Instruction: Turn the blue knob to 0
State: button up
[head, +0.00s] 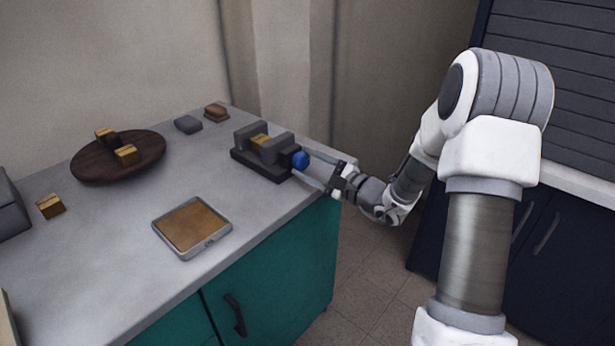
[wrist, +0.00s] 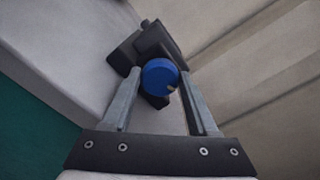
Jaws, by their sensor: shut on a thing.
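The blue knob (head: 300,159) is on the right end of a dark grey device (head: 262,172) with two lighter grey blocks and a yellow-brown piece between them. The device stands near the right edge of the counter. My gripper (head: 312,171) reaches in from the right and is shut on the knob. In the wrist view the blue knob (wrist: 160,76) sits between the tips of my two fingers (wrist: 158,88). A small pale mark shows at its lower right rim. No readable numbers show.
A square tray (head: 216,240) lies near the counter's front edge. A round dark wooden board (head: 90,170) carries two yellow-brown blocks. Another such block (head: 50,206) lies to its left. A grey block (head: 187,124) and a brown stack (head: 216,112) stand at the back.

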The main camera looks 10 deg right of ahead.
jog(key=n+b, duration=0.3)
jog(key=shift+f, duration=0.3)
jog(key=n+b, duration=0.1)
jog(key=n, duration=0.1)
jog(key=shift+r+n, duration=0.15)
jog(key=shift+n, duration=0.15)
jog(key=n, duration=0.2)
jog(key=shift+n, duration=2.4)
jog(key=o, duration=1.4)
jog(key=shift+c, duration=0.2)
